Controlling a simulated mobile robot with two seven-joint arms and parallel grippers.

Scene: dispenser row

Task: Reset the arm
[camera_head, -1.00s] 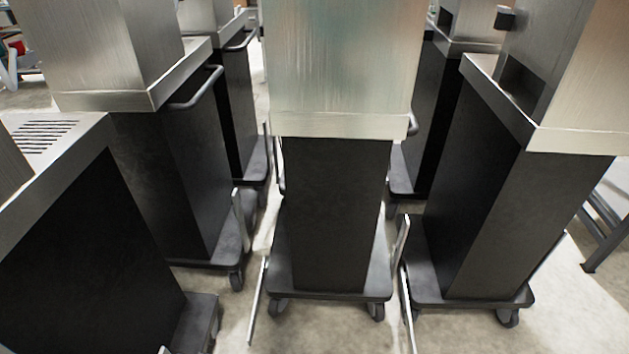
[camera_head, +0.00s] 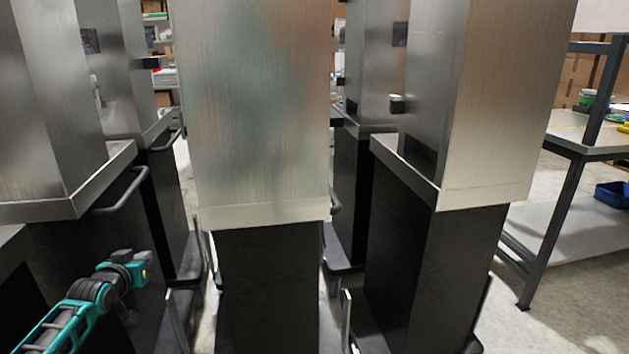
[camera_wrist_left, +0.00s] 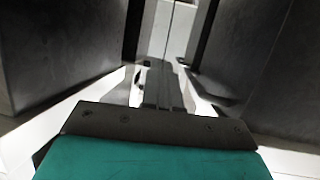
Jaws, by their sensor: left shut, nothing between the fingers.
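My left arm comes in from the lower left of the head view, teal and black. My left gripper (camera_head: 126,314) is small and dark there, low in front of the black cabinet base of a dispenser at the left. In the left wrist view the teal wrist housing and a dark plate fill the bottom, and the left gripper (camera_wrist_left: 163,88) shows beyond them, dark and shut with nothing held. My right gripper is not in view.
Tall brushed-steel dispensers on black wheeled bases stand close together, one in the centre (camera_head: 255,120) and one at the right (camera_head: 485,110). Gaps between them are narrow. A workbench (camera_head: 575,130) with a blue bin (camera_head: 612,194) stands at the far right, with open floor before it.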

